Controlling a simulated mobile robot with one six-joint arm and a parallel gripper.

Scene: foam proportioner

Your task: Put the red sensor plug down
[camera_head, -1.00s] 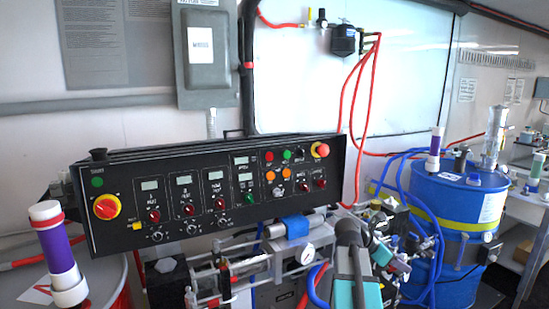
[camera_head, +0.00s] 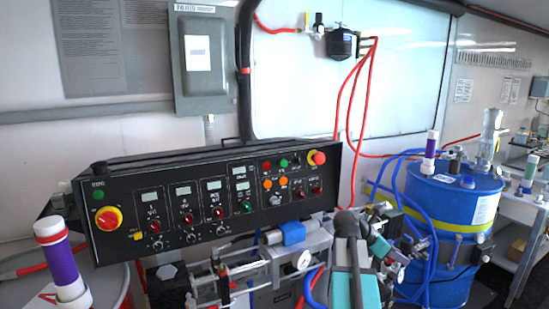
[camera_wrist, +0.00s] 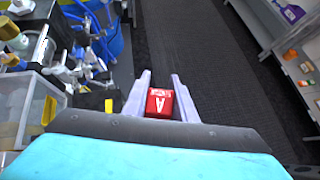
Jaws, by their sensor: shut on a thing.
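The red sensor plug is a small red block (camera_wrist: 160,103) with a white letter A on its top face. In the wrist view it sits between the two pale fingers of my gripper (camera_wrist: 160,86), which is shut on it. Dark grey floor shows behind and beyond the plug, well below it. In the head view my arm reaches out at the lower middle, in front of the machine. I cannot make out the plug in the head view.
The black control panel (camera_head: 215,205) stands at left, and a purple-banded sensor column (camera_head: 62,262) is before it. A blue drum (camera_head: 452,215) stands at right, with hoses beside it. A grey shelf (camera_wrist: 272,30) edges the floor (camera_wrist: 190,45) in the wrist view; the floor between is clear.

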